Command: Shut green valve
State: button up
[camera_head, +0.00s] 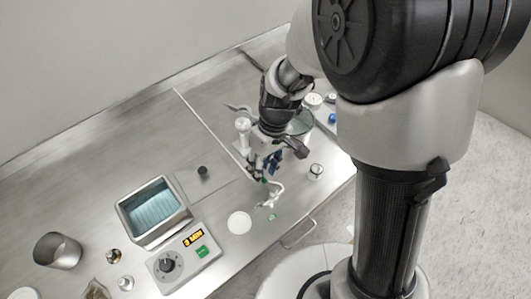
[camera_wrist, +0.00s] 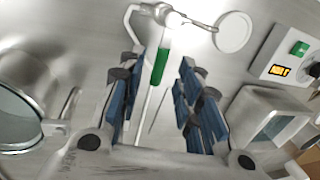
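The green valve handle (camera_wrist: 160,68) is a short green bar on a pale rod. In the wrist view it lies between the tips of my gripper (camera_wrist: 163,72), with a gap on both sides. My gripper is open, its blue-padded fingers spread apart. In the head view my gripper (camera_head: 264,167) points down at the bench, and a bit of the green valve (camera_head: 264,180) shows just below it. The white glass piece (camera_head: 270,194) joined to the valve reaches toward the front edge. Whether the fingers are level with the handle is hard to tell.
A metal bath (camera_head: 153,211) and a control box (camera_head: 184,258) reading "3 MIN" stand at left. A white disc (camera_head: 239,222) lies near the valve. A metal beaker (camera_head: 58,251) is far left, and a small bottle (camera_head: 316,171) is right of my gripper. Bare bench lies behind the bath.

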notch_tip(320, 180, up, 10)
jog(key=w+d, duration=0.1)
jog(key=shift+d+r, duration=0.2)
jog(key=shift+d, duration=0.15)
jog(key=s+d+r+m+t+h, duration=0.1)
jog(key=s+d+r+m+t, duration=0.2)
jog(key=s+d+r, duration=0.2)
jog(key=s+d+r+m+t, duration=0.2)
jog(key=s+d+r+m, duration=0.2)
jog(key=s, duration=0.5)
jog(key=shift+s+d+r+t+h, duration=0.25)
jog(key=shift+d+r+t+h, duration=0.1)
jog(key=shift+d+t+h, duration=0.05)
jog(key=shift+a, duration=0.15)
